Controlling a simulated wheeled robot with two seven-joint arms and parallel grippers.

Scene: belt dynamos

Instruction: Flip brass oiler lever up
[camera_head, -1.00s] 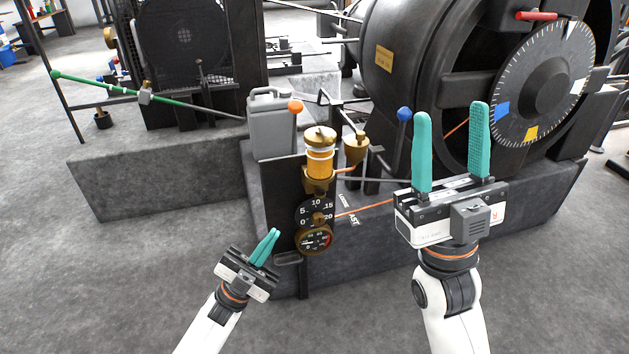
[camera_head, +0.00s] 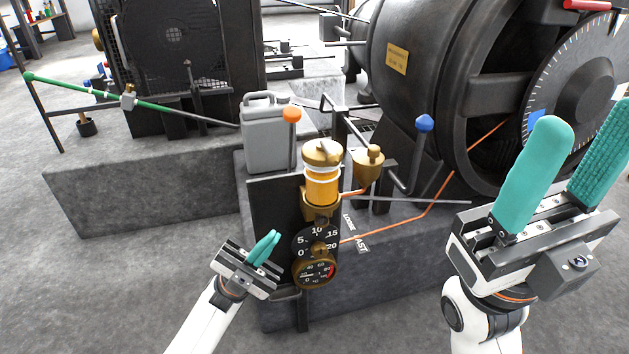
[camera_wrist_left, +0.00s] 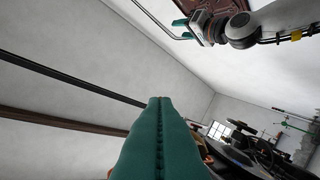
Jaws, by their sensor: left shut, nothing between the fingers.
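My right gripper (camera_head: 590,125) is open and empty at the right, close to the camera.
Below the oiler are a numbered dial (camera_head: 318,238) and a round gauge (camera_head: 315,273). A grey canister (camera_head: 268,135), an orange-knobbed lever (camera_head: 291,115), a brass funnel cup (camera_head: 369,165) and a blue-knobbed lever (camera_head: 424,123) stand around it. The large dynamo (camera_head: 410,90) fills the right.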

